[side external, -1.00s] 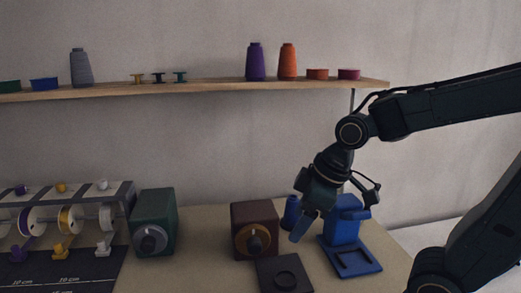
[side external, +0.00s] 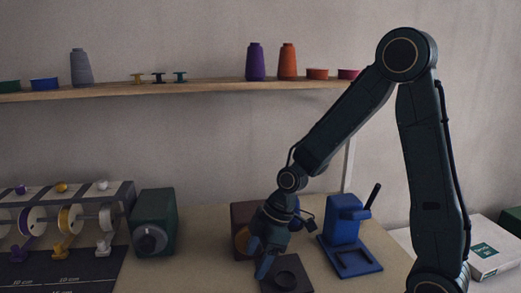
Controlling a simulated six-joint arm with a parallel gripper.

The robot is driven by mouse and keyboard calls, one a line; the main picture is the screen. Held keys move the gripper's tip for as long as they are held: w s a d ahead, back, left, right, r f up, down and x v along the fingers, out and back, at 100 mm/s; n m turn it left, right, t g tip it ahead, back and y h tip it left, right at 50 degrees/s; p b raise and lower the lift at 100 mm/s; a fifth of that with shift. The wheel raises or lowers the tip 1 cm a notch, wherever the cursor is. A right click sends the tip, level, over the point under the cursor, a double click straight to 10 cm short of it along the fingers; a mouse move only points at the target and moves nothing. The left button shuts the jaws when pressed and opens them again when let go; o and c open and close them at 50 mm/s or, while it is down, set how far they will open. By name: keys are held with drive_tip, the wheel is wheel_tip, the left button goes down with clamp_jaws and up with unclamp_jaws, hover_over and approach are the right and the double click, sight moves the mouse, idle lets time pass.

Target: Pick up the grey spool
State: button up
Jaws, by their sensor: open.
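A grey cone-shaped spool (side external: 81,69) stands upright on the wall shelf (side external: 200,91), toward its left end. My gripper (side external: 264,268) is low over the table, far to the right of and below the grey spool. It points down in front of the brown box (side external: 240,214) and partly hides it. The gripper is open, with nothing seen between its fingers. The fingers are small and dark in this view. The grey spool is fully in view.
Purple (side external: 255,62) and orange (side external: 287,62) cones, small spools and shallow tins share the shelf. Below stand a green box with a knob (side external: 152,223), a rack of white reels (side external: 70,217), a dark square plate (side external: 288,276) and a blue lever device (side external: 344,224).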

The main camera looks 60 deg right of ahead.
drive_tip(key=shift+w+f, duration=0.1)
drive_tip(key=shift+f, duration=0.15)
drive_tip(key=shift+x, duration=4.2)
drive_tip(key=shift+a, duration=0.1)
drive_tip(key=shift+x, duration=2.5)
drive_tip(key=shift+w, duration=0.1)
drive_tip(key=c, duration=1)
